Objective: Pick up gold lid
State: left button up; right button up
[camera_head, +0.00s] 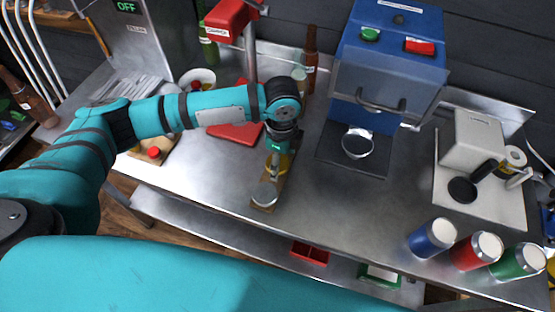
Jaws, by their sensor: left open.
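My left gripper (274,168) reaches in from the left and points down over a small wooden board (264,207) on the metal table. It is open. A gold-yellow thing (284,164), probably the gold lid, shows just beside and behind the fingers, partly hidden by them. I cannot tell whether the fingers touch it. A round silver lid (265,194) lies at the near end of the board, in front of the gripper. My right gripper is not in view.
A red press (236,132) and brown bottle (311,62) stand behind the gripper. A blue machine (392,50) holding a silver bowl (358,144) stands to the right. Blue, red and green cans (434,238) line the right front. The table between board and cans is clear.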

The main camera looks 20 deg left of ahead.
pick_arm(q)
jog(key=shift+c, duration=0.2)
jog(key=c, duration=0.4)
jog(key=shift+c, duration=0.2)
jog(key=shift+r, duration=0.15)
